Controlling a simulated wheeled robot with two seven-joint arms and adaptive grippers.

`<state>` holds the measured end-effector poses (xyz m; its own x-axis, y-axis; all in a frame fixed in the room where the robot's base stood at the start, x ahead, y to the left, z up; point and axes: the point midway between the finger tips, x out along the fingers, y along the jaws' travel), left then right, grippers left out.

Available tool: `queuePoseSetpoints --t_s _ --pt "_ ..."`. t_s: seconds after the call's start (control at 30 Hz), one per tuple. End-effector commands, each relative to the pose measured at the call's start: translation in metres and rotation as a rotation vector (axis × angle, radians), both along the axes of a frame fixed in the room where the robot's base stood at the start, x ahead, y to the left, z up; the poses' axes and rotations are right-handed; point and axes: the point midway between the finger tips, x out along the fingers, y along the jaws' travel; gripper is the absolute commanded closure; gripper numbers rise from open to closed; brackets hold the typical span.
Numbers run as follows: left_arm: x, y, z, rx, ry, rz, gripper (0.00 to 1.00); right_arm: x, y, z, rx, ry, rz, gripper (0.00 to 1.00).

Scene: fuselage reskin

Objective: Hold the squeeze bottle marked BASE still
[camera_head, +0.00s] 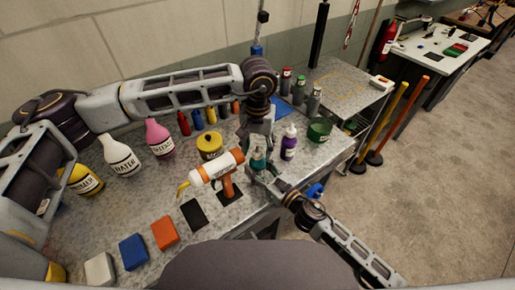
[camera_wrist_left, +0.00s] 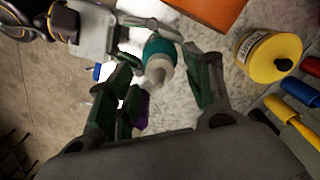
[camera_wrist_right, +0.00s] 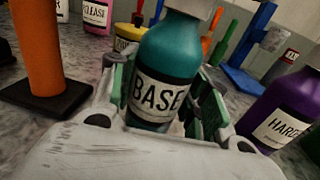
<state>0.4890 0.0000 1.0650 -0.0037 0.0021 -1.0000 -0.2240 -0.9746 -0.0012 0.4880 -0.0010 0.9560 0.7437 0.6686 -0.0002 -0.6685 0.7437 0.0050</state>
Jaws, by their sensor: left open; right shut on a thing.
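The teal squeeze bottle marked BASE (camera_head: 258,160) stands upright on the grey bench, its label plain in the right wrist view (camera_wrist_right: 157,92). My right gripper (camera_head: 262,174) is shut around the bottle's body, with a finger on each side in the right wrist view. My left gripper (camera_head: 260,142) is over the bottle from above, open. In the left wrist view its fingers (camera_wrist_left: 162,70) stand apart on either side of the bottle's white cap (camera_wrist_left: 157,72). The gap between those fingers and the cap is visible on the right side; contact on the left is unclear.
An orange and white tool (camera_head: 217,170) stands close to the left. A purple bottle (camera_head: 289,143) and a green tub (camera_head: 319,130) stand close to the right. A yellow tub (camera_head: 209,146) is behind. Coloured blocks (camera_head: 164,233) lie at the front left.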

Motion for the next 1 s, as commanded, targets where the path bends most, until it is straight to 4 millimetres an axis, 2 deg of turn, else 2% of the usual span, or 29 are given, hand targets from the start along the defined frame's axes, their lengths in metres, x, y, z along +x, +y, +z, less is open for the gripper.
queuePoseSetpoints --t_s 0.6,0.8,1.0 --pt "0.001 0.000 0.086 -0.001 -0.003 0.000 0.49 0.000 0.000 -0.001 0.000 0.001 0.000 0.83" --pt "0.001 0.000 0.101 0.000 -0.002 -0.001 0.49 0.000 0.000 -0.001 0.000 0.001 0.000 0.83" --pt "0.000 0.000 0.105 0.001 -0.001 0.000 0.49 0.000 0.000 -0.001 0.000 0.001 0.000 0.83"
